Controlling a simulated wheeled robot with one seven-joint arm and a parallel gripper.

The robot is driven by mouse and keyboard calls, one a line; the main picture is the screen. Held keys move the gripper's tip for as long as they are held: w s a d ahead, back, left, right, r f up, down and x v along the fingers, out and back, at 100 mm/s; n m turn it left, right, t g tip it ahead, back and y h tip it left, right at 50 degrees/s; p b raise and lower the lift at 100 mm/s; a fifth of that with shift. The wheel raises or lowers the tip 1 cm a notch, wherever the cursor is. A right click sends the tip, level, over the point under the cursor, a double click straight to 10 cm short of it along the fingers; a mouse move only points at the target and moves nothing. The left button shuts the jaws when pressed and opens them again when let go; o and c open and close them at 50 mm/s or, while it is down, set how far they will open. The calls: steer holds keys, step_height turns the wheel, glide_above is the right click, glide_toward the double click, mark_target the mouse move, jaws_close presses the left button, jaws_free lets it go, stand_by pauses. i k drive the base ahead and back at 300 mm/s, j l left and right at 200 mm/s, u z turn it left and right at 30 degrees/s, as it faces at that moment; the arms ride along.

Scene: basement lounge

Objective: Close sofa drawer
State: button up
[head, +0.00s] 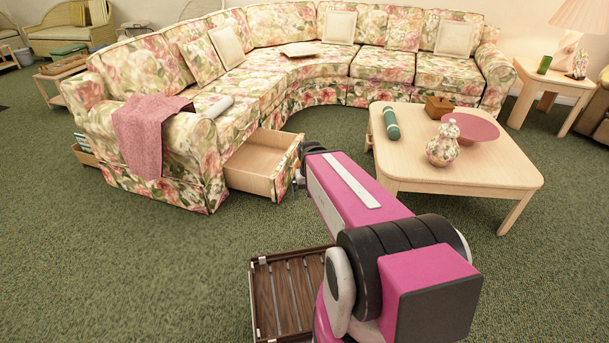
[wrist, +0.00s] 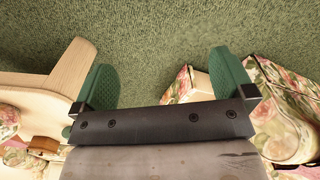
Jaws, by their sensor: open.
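The floral sofa (head: 165,150) has a drawer (head: 255,160) pulled out of its base, with pale wood inside that looks empty. The drawer's floral front (head: 288,172) faces right, toward my arm. My gripper (head: 299,180) is beside that front, partly hidden behind my pink arm. In the wrist view my gripper (wrist: 165,82) is open, its green fingers spread with carpet between them. The drawer's floral front (wrist: 179,84) shows near the right finger, partly hidden by the gripper body. I cannot tell whether they touch.
The coffee table (head: 450,160) stands close to the right of my arm, with a vase (head: 443,146), a pink bowl (head: 470,127) and a green bottle (head: 391,123) on it. A pink throw (head: 152,135) hangs over the sofa arm. Green carpet is clear at front left.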

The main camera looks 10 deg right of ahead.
mark_target(265, 165)
steer(key=k+l, duration=0.15)
steer(key=i+j, duration=0.35)
steer(key=i, duration=0.15)
steer(key=i+j+u, duration=0.1)
steer(key=i+j, duration=0.25)
steer(key=i, duration=0.2)
